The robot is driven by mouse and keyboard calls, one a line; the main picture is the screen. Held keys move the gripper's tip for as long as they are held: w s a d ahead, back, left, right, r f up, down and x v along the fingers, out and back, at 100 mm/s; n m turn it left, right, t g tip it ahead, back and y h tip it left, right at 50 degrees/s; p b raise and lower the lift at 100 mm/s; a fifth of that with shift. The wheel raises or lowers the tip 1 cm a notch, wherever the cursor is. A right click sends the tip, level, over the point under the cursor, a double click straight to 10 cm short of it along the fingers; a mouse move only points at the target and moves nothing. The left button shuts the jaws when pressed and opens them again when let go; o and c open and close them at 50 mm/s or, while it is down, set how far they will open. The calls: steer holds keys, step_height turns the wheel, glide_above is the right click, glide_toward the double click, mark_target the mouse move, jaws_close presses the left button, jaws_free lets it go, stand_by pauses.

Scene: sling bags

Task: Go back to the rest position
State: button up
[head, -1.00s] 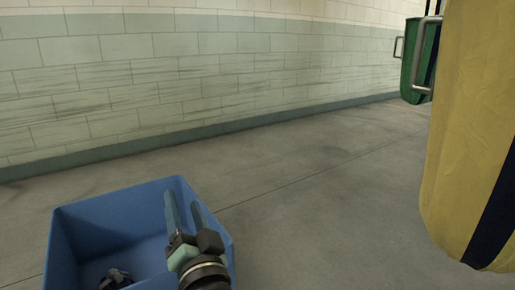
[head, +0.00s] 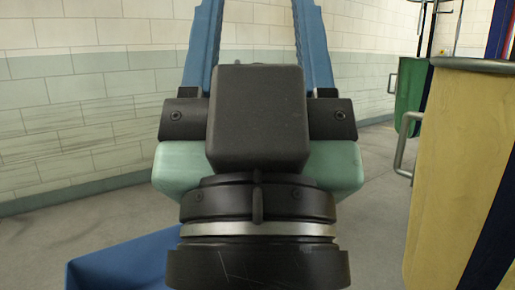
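My gripper (head: 257,20) fills the middle of the head view, raised close to the camera and pointing away. Its two blue fingers stand well apart, with only the pale wall visible between them, so it is open and looks empty. The fingertips reach the top edge of the picture. The arm's dark wrist is at the bottom centre.
A blue bin (head: 120,265) stands at the lower left, mostly hidden by my wrist and the frame edge; its inside cannot be seen. A large yellow container (head: 455,170) with a metal handle is at the right, a green one (head: 412,90) behind it. Open floor lies between.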

step_height(320, 180, up, 24)
steer(key=p, duration=2.2)
steer(key=shift+r, duration=0.25)
steer(key=shift+r+p, duration=0.2)
steer(key=shift+p, duration=0.1)
steer(key=shift+c, duration=0.4)
steer(key=shift+w+a, duration=0.1)
steer(key=shift+c, duration=0.2)
